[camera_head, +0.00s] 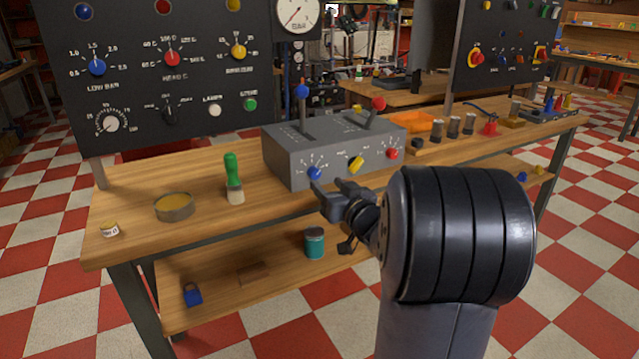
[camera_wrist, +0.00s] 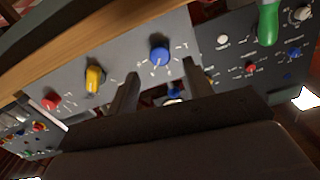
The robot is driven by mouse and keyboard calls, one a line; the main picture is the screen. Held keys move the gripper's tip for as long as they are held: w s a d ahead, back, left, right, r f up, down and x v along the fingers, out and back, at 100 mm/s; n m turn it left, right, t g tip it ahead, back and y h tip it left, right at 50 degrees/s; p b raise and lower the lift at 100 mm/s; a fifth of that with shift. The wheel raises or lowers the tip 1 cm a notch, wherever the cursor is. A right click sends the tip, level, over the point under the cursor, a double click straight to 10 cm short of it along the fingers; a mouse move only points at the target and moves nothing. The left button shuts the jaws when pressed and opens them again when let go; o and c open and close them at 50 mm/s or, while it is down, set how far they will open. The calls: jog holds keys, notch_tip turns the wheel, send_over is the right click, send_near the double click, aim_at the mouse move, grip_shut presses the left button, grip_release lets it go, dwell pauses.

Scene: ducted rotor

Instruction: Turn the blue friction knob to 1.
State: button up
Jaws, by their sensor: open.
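A grey lever box (camera_head: 281,163) stands on the wooden bench. Its front face carries a blue knob (camera_head: 315,173), a yellow knob (camera_head: 356,163) and a red knob (camera_head: 392,154). Each has a small dial around it, too small to read. My gripper (camera_head: 331,189) is open just in front of the blue knob, empty. In the wrist view the blue knob (camera_wrist: 160,54) lies just beyond the gap between my two fingertips (camera_wrist: 160,72). The fingers seem apart from it. The yellow knob (camera_wrist: 95,80) and red knob (camera_wrist: 52,100) show left of it there.
A blue-topped lever (camera_head: 302,92) and a red-topped lever (camera_head: 377,104) rise from the box. A green-handled brush (camera_head: 233,175) and a round tin (camera_head: 174,206) stand left of it. A black panel (camera_head: 140,80) with knobs stands behind. Bench space left of the box is mostly free.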

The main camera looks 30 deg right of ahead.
aim_at(317, 175)
jog(key=w, duration=0.5)
jog(key=shift+b, duration=0.35)
jog(key=c, duration=1)
